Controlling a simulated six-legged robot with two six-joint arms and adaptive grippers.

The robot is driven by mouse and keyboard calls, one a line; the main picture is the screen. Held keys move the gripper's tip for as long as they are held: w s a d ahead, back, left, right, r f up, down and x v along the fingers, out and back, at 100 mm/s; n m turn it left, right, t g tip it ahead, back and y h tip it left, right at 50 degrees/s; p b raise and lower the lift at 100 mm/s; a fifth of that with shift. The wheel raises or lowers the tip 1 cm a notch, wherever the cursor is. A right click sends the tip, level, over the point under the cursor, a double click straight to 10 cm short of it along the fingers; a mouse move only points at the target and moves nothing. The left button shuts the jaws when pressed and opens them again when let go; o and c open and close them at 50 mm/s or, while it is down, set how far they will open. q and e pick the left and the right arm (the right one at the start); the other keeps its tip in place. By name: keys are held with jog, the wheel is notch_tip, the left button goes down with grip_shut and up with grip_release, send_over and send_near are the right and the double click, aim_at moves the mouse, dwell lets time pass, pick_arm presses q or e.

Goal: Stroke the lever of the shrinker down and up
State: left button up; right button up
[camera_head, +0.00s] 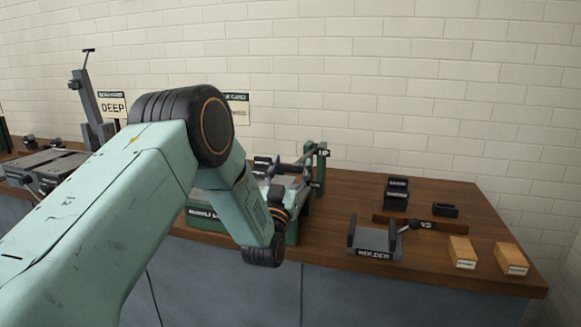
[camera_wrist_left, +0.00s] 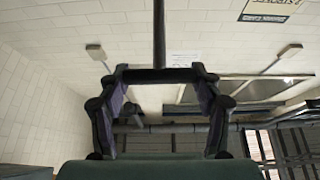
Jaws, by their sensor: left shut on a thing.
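The shrinker (camera_head: 292,234) is a green machine with a lettered front plate, standing at the bench's front edge and partly hidden behind my left arm. A grey lever bar (camera_head: 308,150) rises toward a green post (camera_head: 322,158) with a small label near its top. My left gripper (camera_head: 277,186) is over the shrinker, largely hidden by its own wrist. My right gripper is in neither view.
On the wooden bench, a grey holder (camera_head: 375,253), dark blocks (camera_head: 396,194) and two tan blocks (camera_head: 462,251) (camera_head: 511,259) lie to the right. Bare wood shows right of the shrinker.

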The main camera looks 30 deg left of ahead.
pick_arm(q)
jog(key=shift+s+f+h, duration=0.1)
jog(key=shift+f+h, duration=0.2)
jog(key=shift+f, duration=0.3)
jog(key=o, duration=1.4)
jog(key=shift+c, duration=0.2)
jog(key=o, duration=0.4)
jog(key=shift+r, duration=0.1)
jog(key=shift+c, duration=0.2)
jog(key=shift+r, duration=0.1)
jog(key=shift+r, duration=0.1)
jog(key=v, duration=0.7)
jog(key=shift+s, duration=0.15)
jog(key=shift+d, duration=0.1)
